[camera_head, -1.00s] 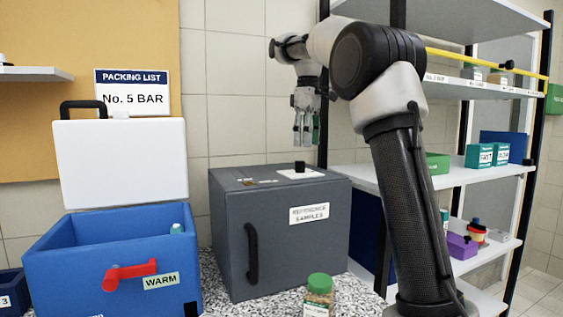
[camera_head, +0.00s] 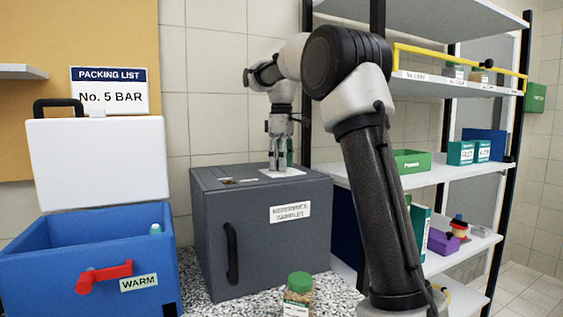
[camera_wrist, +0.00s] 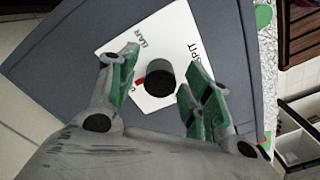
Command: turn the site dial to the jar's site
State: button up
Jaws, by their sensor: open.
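The site dial is a black round knob (camera_wrist: 160,82) on a white plate (camera_wrist: 180,40) on top of the grey cabinet. In the wrist view a red mark shows at the knob's left side, and the plate bears lettering that reads "BAR" and, partly, "PIT". My gripper (camera_wrist: 157,86) is open, with one green-padded finger on either side of the knob. In the head view my gripper (camera_head: 280,163) points straight down at the plate and hides the knob. I cannot tell whether the fingers touch it. A jar with a green lid (camera_head: 298,296) stands in front of the cabinet.
The grey cabinet (camera_head: 262,240) is labelled "Reference samples". A blue cooler (camera_head: 60,275) with a red latch and a raised white lid stands to the left. A packing list sign (camera_head: 110,90) reads "No. 5 BAR". Shelves (camera_head: 450,180) with boxes stand at the right.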

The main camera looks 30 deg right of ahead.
jog(key=c, duration=1)
jog(key=shift+c, duration=0.2)
